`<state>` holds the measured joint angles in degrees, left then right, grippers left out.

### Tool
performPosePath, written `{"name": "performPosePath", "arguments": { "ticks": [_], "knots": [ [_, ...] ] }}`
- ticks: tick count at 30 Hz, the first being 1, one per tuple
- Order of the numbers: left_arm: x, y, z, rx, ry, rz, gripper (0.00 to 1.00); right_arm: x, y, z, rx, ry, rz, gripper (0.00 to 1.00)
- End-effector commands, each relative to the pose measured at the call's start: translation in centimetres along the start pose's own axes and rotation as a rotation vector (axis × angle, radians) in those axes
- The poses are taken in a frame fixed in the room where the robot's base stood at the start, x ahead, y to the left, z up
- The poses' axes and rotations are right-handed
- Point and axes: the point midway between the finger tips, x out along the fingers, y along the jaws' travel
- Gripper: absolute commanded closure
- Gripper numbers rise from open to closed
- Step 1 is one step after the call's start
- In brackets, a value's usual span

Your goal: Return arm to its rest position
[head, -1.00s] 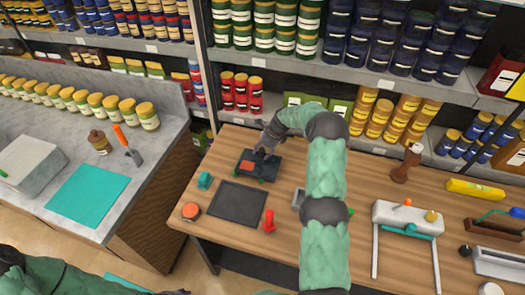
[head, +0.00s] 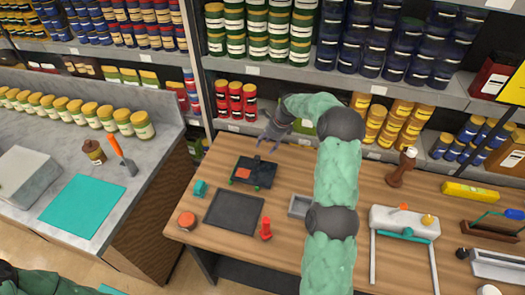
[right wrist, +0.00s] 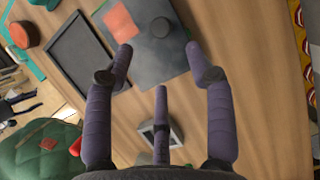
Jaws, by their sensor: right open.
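My right arm (head: 340,175), in green sleeve, reaches over the wooden table in the head view. My right gripper (head: 285,143) is open and empty, a little behind and above the dark pump assembly (head: 253,172), apart from it. The assembly bears an orange square patch and a dark round piece. In the right wrist view the open fingers (right wrist: 162,66) hang over the table, with the assembly (right wrist: 148,45) just beyond them. Only part of my left arm's green sleeve (head: 40,280) shows at the bottom left; its gripper is out of view.
On the table lie a dark tray (head: 233,212), a red part (head: 265,229), a teal piece (head: 200,188), an orange-topped round jar (head: 187,221) and a small grey box (head: 299,206). A white stand (head: 404,222) is at right. Shelves with cans stand close behind the table.

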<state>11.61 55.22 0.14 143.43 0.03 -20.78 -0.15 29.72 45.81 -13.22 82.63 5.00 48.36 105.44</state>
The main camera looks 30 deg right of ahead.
Motion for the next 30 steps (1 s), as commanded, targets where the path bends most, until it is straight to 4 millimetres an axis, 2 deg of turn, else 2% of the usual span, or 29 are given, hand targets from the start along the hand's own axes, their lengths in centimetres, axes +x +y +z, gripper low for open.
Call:
{"name": "performPosePath", "arguments": {
  "ticks": [6,23,26,30],
  "knots": [
    [0.0,0.0,0.0,0.000,0.000,0.000,0.49,-1.5,0.0,0.0,0.000,0.000,0.000,0.45],
    [0.0,0.0,0.0,0.000,0.000,0.000,0.49,-1.7,0.0,0.0,0.000,0.000,0.001,0.45],
    [-0.6,0.2,0.0,0.000,0.000,0.000,0.49,-2.3,0.0,0.2,0.000,0.000,0.000,0.45],
    [-3.0,1.1,0.1,0.000,0.000,0.000,0.49,-4.6,0.0,1.2,0.000,0.000,0.000,0.45]
  ]
}}
